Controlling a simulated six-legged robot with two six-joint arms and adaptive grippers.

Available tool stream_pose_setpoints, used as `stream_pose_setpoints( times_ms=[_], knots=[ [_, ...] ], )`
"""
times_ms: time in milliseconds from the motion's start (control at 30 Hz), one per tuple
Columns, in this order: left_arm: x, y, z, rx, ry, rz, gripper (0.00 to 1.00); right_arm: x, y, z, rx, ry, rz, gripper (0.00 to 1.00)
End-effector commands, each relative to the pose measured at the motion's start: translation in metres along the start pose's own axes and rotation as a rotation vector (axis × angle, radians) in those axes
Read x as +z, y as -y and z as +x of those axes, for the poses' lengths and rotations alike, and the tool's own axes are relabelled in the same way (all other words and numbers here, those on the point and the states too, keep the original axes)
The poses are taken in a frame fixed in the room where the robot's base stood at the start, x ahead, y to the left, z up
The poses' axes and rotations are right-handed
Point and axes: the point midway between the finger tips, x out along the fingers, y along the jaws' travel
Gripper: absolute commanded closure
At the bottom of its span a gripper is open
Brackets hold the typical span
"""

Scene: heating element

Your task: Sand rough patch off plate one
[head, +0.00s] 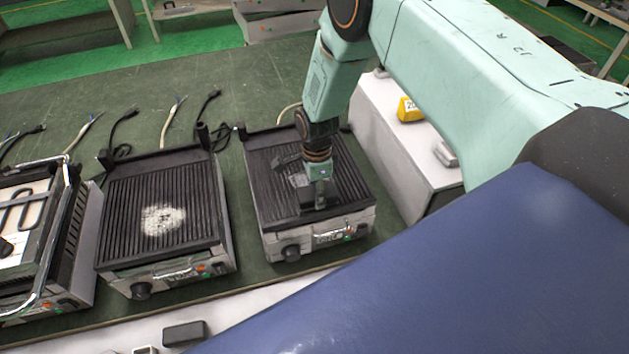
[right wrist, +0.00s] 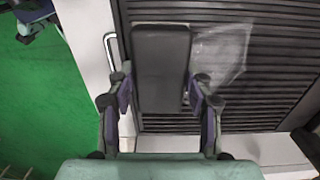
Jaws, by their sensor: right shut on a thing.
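My right gripper (head: 318,200) is over the ribbed dark plate (head: 265,160) of the right-hand grill. In the right wrist view the gripper (right wrist: 160,100) is shut on a dark rectangular sanding block (right wrist: 161,50). The block is over the ribs, beside a pale, faint rough patch (right wrist: 222,55); I cannot tell whether it touches the plate. That patch also shows in the head view (head: 298,180), partly hidden by my gripper. The middle grill's ribbed plate (head: 125,200) carries a brighter white patch (head: 163,220). No label shows which plate is one. My left gripper is out of view.
An open grill (head: 25,215) with an exposed heating element stands at the left. A white box (head: 385,145) with a yellow numbered marker (head: 409,109) stands right of the right-hand grill. A dark block (head: 184,333) lies near the front edge. Cables lie behind the grills.

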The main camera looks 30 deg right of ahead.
Motion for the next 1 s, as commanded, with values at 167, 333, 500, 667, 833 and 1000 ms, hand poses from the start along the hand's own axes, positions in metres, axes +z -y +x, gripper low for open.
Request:
stream_pose_setpoints(
  times_ms=[167,333,500,667,833,1000],
  knots=[
    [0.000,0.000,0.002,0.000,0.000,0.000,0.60,0.006,0.000,0.001,-0.001,0.000,-0.002,0.74],
    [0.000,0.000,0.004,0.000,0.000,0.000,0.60,0.018,0.000,0.002,-0.002,0.000,-0.002,0.74],
    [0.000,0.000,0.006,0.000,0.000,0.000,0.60,0.024,0.002,0.002,-0.002,0.001,0.001,0.74],
    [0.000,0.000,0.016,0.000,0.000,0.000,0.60,0.024,0.014,0.003,-0.006,0.001,0.001,0.74],
    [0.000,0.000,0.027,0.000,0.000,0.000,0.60,0.025,0.028,0.002,-0.007,0.002,0.001,0.74],
    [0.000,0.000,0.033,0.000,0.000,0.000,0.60,0.025,0.036,0.000,-0.005,0.001,0.001,0.74]
  ],
)
